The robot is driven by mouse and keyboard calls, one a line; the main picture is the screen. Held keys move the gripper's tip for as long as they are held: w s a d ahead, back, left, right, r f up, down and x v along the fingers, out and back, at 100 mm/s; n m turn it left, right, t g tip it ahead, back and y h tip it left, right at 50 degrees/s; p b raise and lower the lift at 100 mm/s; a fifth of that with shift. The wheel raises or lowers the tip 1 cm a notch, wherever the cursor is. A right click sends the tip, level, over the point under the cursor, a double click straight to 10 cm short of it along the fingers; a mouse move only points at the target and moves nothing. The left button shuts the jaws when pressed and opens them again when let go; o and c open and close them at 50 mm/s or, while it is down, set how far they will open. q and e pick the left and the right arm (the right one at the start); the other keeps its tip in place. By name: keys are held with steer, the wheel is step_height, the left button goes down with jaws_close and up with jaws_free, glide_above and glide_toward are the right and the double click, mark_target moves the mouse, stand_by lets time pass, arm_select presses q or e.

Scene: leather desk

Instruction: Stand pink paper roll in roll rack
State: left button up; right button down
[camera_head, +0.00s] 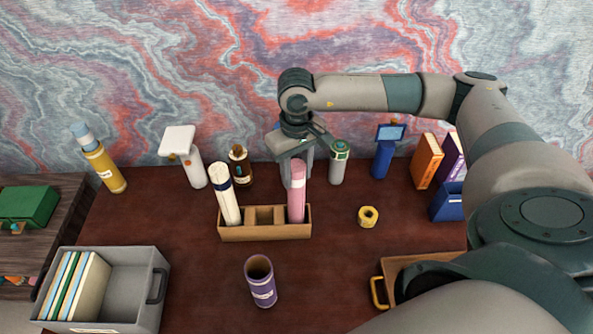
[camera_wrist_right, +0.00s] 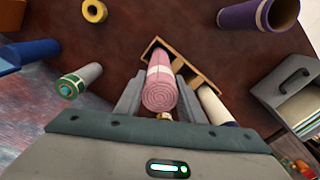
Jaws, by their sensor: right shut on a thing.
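The pink paper roll (camera_head: 297,195) stands nearly upright at the right compartment of the wooden roll rack (camera_head: 265,233). Its lower end is hidden behind the rack's front wall, so I cannot tell whether it touches the bottom. My right gripper (camera_head: 296,172) comes from above and behind and is shut on the pink roll's upper part. In the right wrist view the pink roll (camera_wrist_right: 160,85) lies between the fingers (camera_wrist_right: 160,98), its end facing the camera. A white roll with a dark band (camera_head: 228,195) leans in the rack's left compartment. The middle compartment is empty. My left gripper is out of view.
A purple tube (camera_head: 262,283) stands in front of the rack. A green-topped grey cylinder (camera_head: 338,163) and a brown bottle (camera_head: 240,167) stand close behind. A yellow tape roll (camera_head: 368,217) lies right; a grey bin (camera_head: 132,307) is front left. Desk around the purple tube is clear.

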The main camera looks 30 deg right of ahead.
steer(key=shift+f, duration=0.15)
steer(key=c, duration=1.2)
jaws_free()
steer(key=shift+r, duration=0.25)
step_height(320, 180, up, 10)
steer(key=b, duration=0.6)
steer(key=shift+r, duration=0.95)
